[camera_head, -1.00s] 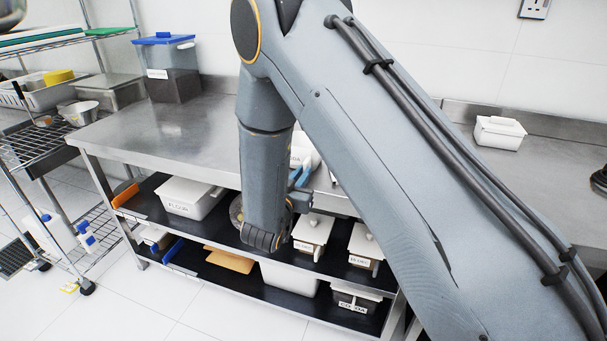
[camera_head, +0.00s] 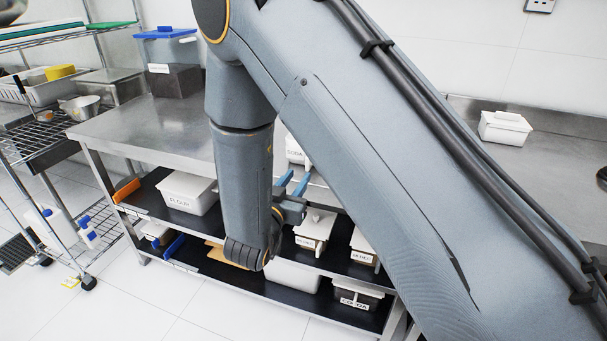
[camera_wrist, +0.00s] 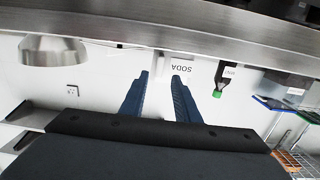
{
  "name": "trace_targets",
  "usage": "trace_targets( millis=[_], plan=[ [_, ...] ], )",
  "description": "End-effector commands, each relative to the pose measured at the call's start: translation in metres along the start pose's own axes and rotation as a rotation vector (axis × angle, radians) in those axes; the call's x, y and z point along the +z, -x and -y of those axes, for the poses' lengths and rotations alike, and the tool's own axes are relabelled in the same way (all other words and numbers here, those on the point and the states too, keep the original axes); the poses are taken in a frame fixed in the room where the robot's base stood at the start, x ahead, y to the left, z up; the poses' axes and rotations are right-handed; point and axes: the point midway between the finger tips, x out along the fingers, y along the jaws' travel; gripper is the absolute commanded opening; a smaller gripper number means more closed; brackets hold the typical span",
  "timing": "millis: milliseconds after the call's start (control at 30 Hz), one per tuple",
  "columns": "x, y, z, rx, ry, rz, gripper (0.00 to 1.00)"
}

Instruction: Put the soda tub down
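The soda tub (camera_head: 295,152) is white with a SODA label and stands on the steel worktable (camera_head: 150,125) near its front edge, partly hidden behind my arm. In the wrist view, which is upside down, its label (camera_wrist: 182,67) shows just beyond my fingertips. My gripper (camera_head: 291,184) is in front of the table edge, with its blue fingers pointing towards the tub.
Lower shelves hold a flour tub (camera_head: 188,192), other lidded tubs (camera_head: 315,228) and a brown board. A blue-lidded container (camera_head: 170,62) stands at the table's back left; a white tub (camera_head: 505,128) is at right. A wire rack (camera_head: 60,150) stands left. Floor in front is clear.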

Motion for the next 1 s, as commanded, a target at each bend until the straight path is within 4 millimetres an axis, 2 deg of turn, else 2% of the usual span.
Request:
trace_targets(
  millis=[33,200,333,500,633,733,900,1000],
  plan=[
    [0.001,0.011,0.002,-0.005,0.0,0.001,0.29],
    [0.001,0.038,0.001,-0.004,0.0,0.001,0.29],
    [0.0,0.05,0.001,-0.002,0.0,0.0,0.29],
    [0.0,0.054,0.0,0.0,0.0,0.0,0.29],
    [0.001,0.048,-0.001,-0.008,-0.009,0.027,0.29],
    [0.005,0.032,-0.004,-0.036,-0.033,0.117,0.29],
    [0.016,0.004,-0.016,-0.138,-0.075,0.388,0.29],
    [0.021,0.003,-0.032,-0.206,-0.072,0.558,0.29]
  ],
)
